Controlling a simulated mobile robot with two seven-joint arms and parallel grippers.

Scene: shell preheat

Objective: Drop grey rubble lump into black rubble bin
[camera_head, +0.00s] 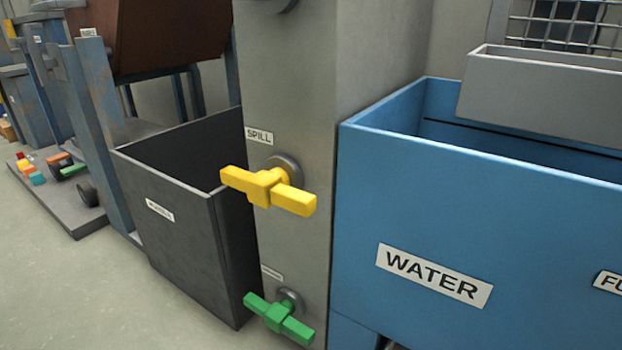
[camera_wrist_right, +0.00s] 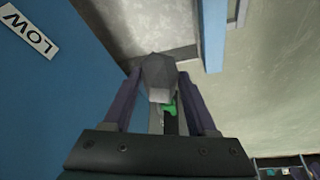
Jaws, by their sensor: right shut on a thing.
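In the right wrist view my right gripper (camera_wrist_right: 159,80) is shut on a grey faceted rubble lump (camera_wrist_right: 157,70), held between its two dark fingers. In the head view the black rubble bin (camera_head: 180,225) stands at left of centre, open at the top, with a small white label on its front. Its inside looks dark and its floor is hidden. Neither gripper shows in the head view, so I cannot see how far the lump is from the bin.
A grey column (camera_head: 300,110) beside the bin carries a yellow handle (camera_head: 265,188) and a green handle (camera_head: 280,318), both jutting out. A blue WATER tank (camera_head: 480,220) stands at right. A brown hopper (camera_head: 170,35) hangs behind the bin. Floor (camera_head: 70,285) is clear at front left.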

